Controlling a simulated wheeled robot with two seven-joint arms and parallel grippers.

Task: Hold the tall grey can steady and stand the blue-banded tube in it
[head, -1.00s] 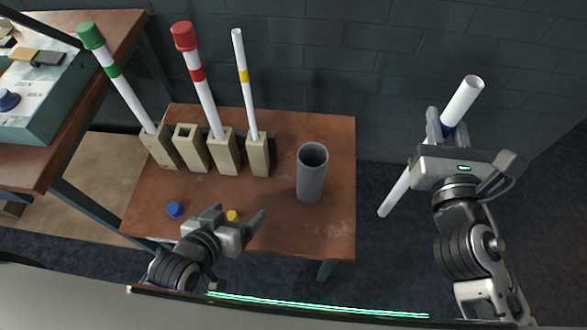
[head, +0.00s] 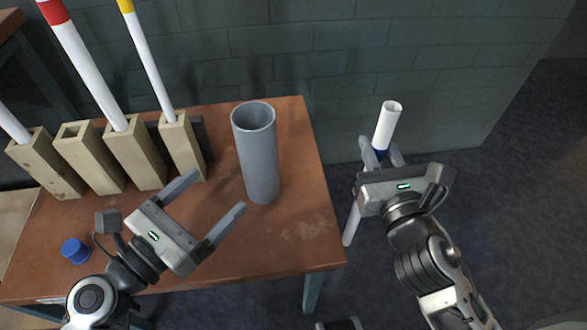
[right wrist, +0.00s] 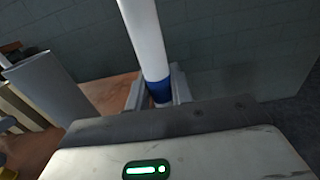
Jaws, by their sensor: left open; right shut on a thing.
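The tall grey can (head: 258,160) stands upright and open-topped near the right side of the brown table. It also shows at the left of the right wrist view (right wrist: 45,88). My left gripper (head: 219,192) is open and empty, its fingers pointing toward the can from the front left, apart from it. My right gripper (head: 380,153) is shut on the blue-banded tube (head: 388,122) at its blue band. The tube is white, slightly tilted, and hangs off the table's right edge, its lower end below the gripper. The tube and band show between the fingers in the right wrist view (right wrist: 146,35).
Several beige wooden holders (head: 133,155) stand in a row at the table's back left. One is empty; the others hold white tubes, including a red-banded one (head: 85,65) and a yellow-banded one (head: 145,50). A blue cap (head: 75,250) lies at the front left. The table's front right (head: 290,235) is clear.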

